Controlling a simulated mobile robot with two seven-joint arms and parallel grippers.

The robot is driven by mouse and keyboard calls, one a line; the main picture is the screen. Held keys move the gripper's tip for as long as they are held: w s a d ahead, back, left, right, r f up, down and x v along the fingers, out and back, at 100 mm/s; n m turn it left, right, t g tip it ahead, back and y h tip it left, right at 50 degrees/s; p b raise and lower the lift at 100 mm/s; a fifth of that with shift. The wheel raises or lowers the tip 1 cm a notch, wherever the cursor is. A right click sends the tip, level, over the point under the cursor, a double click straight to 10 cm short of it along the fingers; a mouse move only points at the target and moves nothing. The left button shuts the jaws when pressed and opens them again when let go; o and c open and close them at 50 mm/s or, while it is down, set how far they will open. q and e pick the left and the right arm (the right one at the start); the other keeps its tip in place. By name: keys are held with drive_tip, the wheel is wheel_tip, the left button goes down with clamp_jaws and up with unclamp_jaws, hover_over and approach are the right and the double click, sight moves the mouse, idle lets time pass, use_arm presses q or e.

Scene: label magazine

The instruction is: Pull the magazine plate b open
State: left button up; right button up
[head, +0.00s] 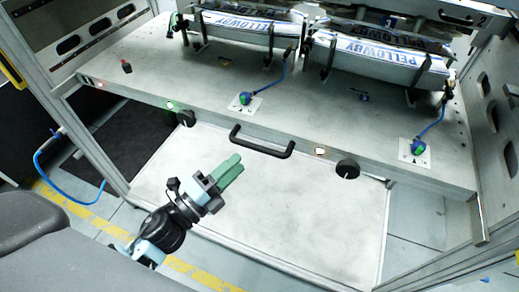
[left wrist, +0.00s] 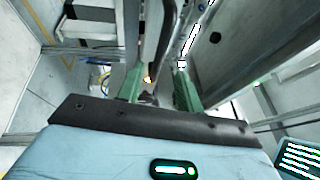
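A grey metal plate (head: 300,110) spans the cabinet, with a black bar handle (head: 262,152) at the middle of its front edge. I cannot read a letter b on it. My left gripper (head: 231,168) has green fingers and is below and left of the handle in the head view, with no visible contact. In the left wrist view its fingers (left wrist: 159,88) stand apart. A dark bar (left wrist: 165,38) shows between or beyond them; I cannot tell whether it is the handle. My right gripper is not in view.
Black knobs (head: 186,118) (head: 347,168) flank the handle. Blue hoses rise from the plate. A pale panel (head: 300,215) lies below, inside the metal frame. Another handle shows at top right.

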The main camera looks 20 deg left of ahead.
sight(256, 146)
use_arm(q)
drive_tip(key=shift+p+x, duration=0.4)
drive_tip(key=shift+x, duration=3.5)
clamp_jaws()
